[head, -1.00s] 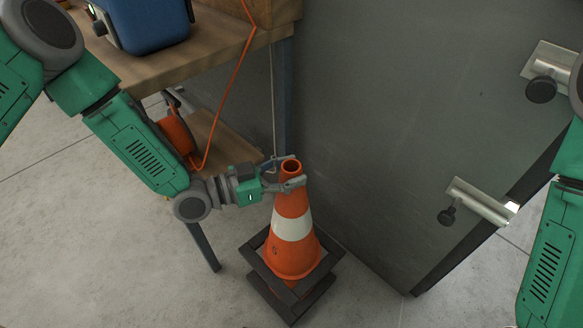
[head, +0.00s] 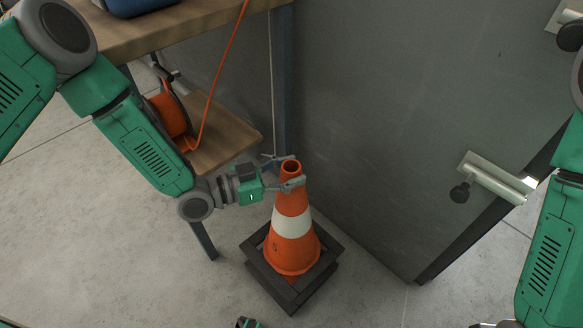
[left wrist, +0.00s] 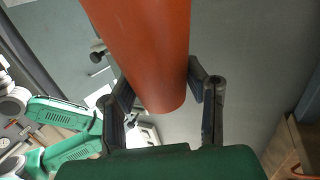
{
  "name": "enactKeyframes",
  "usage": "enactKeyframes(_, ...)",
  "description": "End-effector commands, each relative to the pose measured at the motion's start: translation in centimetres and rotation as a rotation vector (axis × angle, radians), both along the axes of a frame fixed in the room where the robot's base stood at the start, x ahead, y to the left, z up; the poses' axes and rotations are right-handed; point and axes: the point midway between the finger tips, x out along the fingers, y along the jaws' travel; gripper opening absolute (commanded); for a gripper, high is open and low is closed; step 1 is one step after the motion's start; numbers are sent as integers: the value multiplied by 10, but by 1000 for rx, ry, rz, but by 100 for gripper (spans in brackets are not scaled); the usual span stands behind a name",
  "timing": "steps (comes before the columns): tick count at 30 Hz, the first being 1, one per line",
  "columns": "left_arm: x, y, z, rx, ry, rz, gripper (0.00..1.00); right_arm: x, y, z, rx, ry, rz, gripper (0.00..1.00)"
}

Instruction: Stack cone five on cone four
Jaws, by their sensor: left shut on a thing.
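An orange cone with a white band (head: 291,222) stands upright on the floor beside the grey panel. A dark mark like a 5 shows low on its side, so I take it as cone five. My left gripper (head: 293,172) is shut on this cone near its open top, one finger on each side. In the left wrist view the cone's plain orange top (left wrist: 150,50) lies between the two fingers. Beneath it a second dark square base (head: 292,304) shows, apparently cone four's; its body is mostly hidden inside the upper cone.
A wooden bench (head: 175,28) with a lower shelf (head: 225,142) stands at the left, with an orange hose reel (head: 170,115) beneath it. The grey panel (head: 400,130) is close behind the cones, with a metal handle (head: 495,180). Floor is clear in front left.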

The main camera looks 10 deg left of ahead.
Motion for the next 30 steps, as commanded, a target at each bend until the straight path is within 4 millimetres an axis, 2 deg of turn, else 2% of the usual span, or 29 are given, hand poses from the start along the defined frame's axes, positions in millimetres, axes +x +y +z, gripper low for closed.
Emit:
enactKeyframes(9, 1, -1, -27, -5, -6, 0, 0, 0, 0, -23, 0, 0, 0, 40)
enactKeyframes(20, 1, -1, -56, -6, -6, 0, 0, 0, 0, -36, 0, 0, 0, 40)
enactKeyframes(30, 0, -1, -83, -5, -5, -1, 0, 0, 0, -35, 0, 0, 0, 40)
